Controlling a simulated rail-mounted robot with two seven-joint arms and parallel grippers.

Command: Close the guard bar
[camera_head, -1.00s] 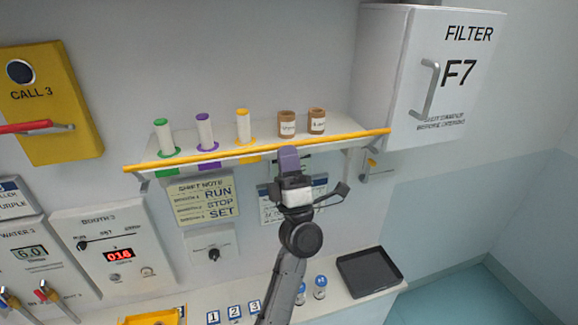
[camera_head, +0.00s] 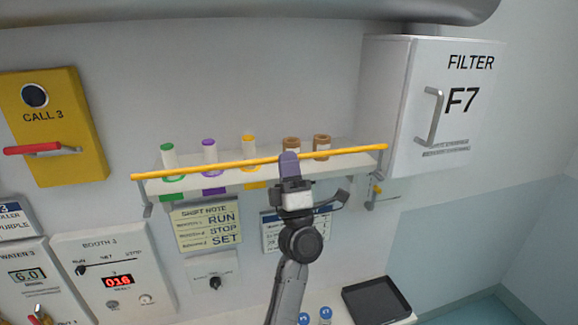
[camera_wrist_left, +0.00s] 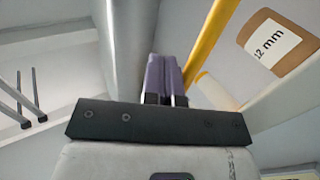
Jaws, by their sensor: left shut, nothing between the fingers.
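The guard bar (camera_head: 230,165) is a long yellow rod along the front of the wall shelf (camera_head: 345,166). In the head view it crosses in front of the spools. My left gripper (camera_head: 289,157) comes from below, fingers pointing up and shut with nothing between them. The purple fingertips overlap the bar right of its middle in the head view. In the left wrist view the closed fingers (camera_wrist_left: 166,75) stand close beside the yellow bar (camera_wrist_left: 212,40); I cannot tell whether they touch. My right gripper is not in view.
Green (camera_head: 169,156), purple (camera_head: 209,152) and yellow (camera_head: 249,147) spools and two brown rolls (camera_head: 321,142) stand on the shelf. The white filter cabinet (camera_head: 400,100) borders it at right. A yellow call box (camera_head: 55,140) is at left. A black tray (camera_head: 378,300) sits below.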

